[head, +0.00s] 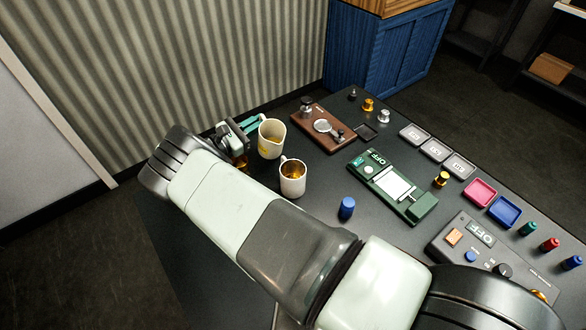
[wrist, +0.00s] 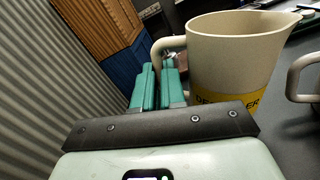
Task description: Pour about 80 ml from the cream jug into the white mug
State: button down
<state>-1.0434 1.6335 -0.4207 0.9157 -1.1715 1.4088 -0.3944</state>
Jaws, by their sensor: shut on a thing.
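The cream jug (head: 271,138) stands or hovers close to the dark table, looking about upright; I cannot tell whether its base touches. It has a spout and a yellow label, partly readable in the wrist view (wrist: 232,55). My gripper (head: 249,124) is shut on the jug's handle; its teal fingers (wrist: 158,85) meet the handle at the jug's left in the wrist view. The white mug (head: 292,181) stands upright just in front and right of the jug, with amber liquid inside. Part of its handle (wrist: 300,78) shows at the wrist view's right edge.
My arm crosses the near table and hides part of it. A small amber object (head: 240,161) is partly hidden by the arm. A corrugated wall (head: 200,60) is behind.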

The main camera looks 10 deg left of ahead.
jog(key=shift+w+a+f+n+y, duration=0.15)
jog(key=shift+w+a+f+n, duration=0.25)
jog(key=shift+n, duration=0.45)
jog(key=shift+w+a+f+n+y, duration=0.2)
jog(key=shift+w+f+n, duration=0.3)
jog(key=shift+n, duration=0.35)
dwell(0.4)
